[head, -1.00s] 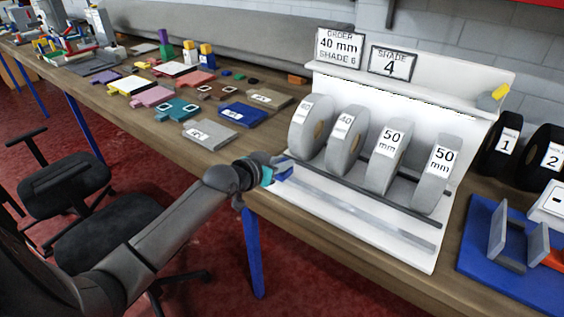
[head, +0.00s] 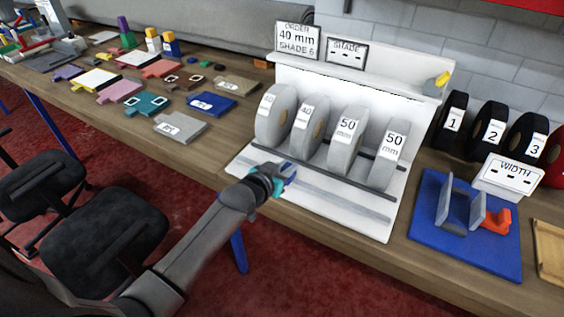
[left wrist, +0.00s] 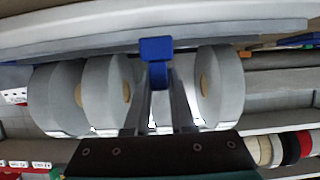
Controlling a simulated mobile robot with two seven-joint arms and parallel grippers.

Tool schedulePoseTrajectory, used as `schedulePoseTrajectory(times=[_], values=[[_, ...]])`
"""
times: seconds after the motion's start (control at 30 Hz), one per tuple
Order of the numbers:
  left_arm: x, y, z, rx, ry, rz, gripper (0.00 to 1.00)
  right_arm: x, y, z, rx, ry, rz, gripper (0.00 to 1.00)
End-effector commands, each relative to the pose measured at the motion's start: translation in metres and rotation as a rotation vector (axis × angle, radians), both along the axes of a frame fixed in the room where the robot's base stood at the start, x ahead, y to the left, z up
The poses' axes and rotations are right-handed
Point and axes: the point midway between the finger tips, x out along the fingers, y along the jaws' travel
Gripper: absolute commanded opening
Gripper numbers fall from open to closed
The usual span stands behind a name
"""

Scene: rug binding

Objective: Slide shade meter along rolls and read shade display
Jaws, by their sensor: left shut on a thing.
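My left gripper (head: 284,180) is shut on the small blue shade meter (head: 289,168). It holds it over the front rail of the white rack, before the two left rolls. The meter shows as a blue block between the fingers in the left wrist view (left wrist: 157,50). Grey rolls stand upright in the rack: two marked 40 (head: 276,115) (head: 308,125) and two marked 50 mm (head: 343,138) (head: 389,158). The shade display (head: 346,52) shows only dashes. The order card (head: 297,41) reads 40 mm, shade 6. My right gripper is out of view.
A blue board (head: 425,225) with a grey fixture, an orange part and a width display (head: 508,174) lies to the right. Black numbered rolls (head: 490,133) stand behind it. Coloured samples (head: 180,128) cover the table at left. Chairs stand below.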

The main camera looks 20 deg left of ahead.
Motion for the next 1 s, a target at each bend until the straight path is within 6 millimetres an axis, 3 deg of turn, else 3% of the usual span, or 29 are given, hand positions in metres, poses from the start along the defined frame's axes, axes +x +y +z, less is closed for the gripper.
schedulePoseTrajectory(times=[0.13,0.17,0.4,0.77,1.0], values=[[0.0,0.0,-0.001,0.0,0.0,0.0,0.0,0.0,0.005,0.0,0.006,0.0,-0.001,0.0],[0.0,0.0,-0.001,0.0,0.0,0.0,0.26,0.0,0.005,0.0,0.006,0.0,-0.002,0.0],[0.0,0.001,0.0,0.0,0.0,0.0,0.53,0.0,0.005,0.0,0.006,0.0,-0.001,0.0],[-0.005,0.001,0.002,0.0,0.0,0.0,0.53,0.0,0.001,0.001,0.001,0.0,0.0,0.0],[-0.035,0.003,0.015,0.0,0.001,0.0,0.53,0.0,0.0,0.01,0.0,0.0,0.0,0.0]])
